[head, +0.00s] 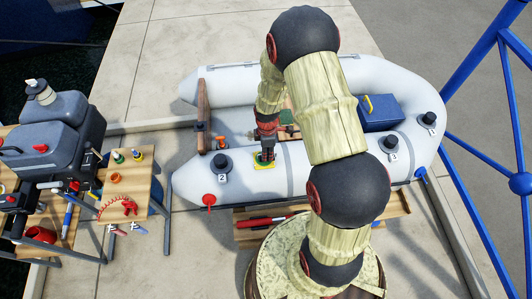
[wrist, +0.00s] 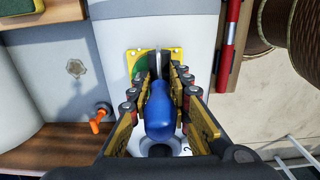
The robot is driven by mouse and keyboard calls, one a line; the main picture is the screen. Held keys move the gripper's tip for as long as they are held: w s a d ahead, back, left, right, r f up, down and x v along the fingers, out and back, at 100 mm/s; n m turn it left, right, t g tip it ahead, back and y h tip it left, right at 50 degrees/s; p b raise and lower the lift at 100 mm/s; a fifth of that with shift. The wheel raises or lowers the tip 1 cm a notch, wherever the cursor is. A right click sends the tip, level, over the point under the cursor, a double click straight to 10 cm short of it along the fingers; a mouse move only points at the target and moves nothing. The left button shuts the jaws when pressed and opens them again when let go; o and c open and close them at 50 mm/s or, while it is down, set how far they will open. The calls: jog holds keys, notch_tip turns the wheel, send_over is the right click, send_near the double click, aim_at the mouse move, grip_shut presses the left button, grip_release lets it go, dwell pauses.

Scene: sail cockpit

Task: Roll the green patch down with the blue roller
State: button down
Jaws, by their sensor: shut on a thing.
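The green patch (head: 262,162) lies on a yellow square (head: 258,167) on the near pale tube (head: 235,186) of the inflatable boat, right of the black cap marked 2. In the wrist view the yellow square (wrist: 174,54) and a part of the green patch (wrist: 137,66) show beyond the fingers. My gripper (wrist: 160,76) is shut on the blue roller (wrist: 160,110), with its blue handle between the fingers. The roller's far end is over the patch. The fingers hide much of the patch, and I cannot tell whether the roller touches it.
The black cap marked 2 (head: 222,164) and an orange fitting (head: 221,142) stand close to the patch. A red and black tool (head: 262,221) lies on the wooden plank. A blue box (head: 380,113) is inside the boat. A bench with jars (head: 128,190) stands at left.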

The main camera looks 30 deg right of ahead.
jog(key=shift+a, duration=0.2)
jog(key=shift+w+a, duration=0.35)
jog(key=shift+a, duration=0.3)
jog(key=shift+a, duration=0.1)
dwell(0.7)
jog(key=shift+s+d, duration=0.25)
jog(key=shift+d, duration=0.4)
jog(key=shift+a, duration=0.1)
dwell(0.8)
jog(key=shift+w+a, duration=0.2)
jog(key=shift+a, duration=0.1)
jog(key=shift+w+a, duration=0.15)
jog(key=shift+a, duration=0.25)
jog(key=shift+s+d, duration=0.3)
jog(key=shift+d, duration=0.35)
jog(key=shift+s+d, duration=0.15)
jog(key=shift+d, duration=0.15)
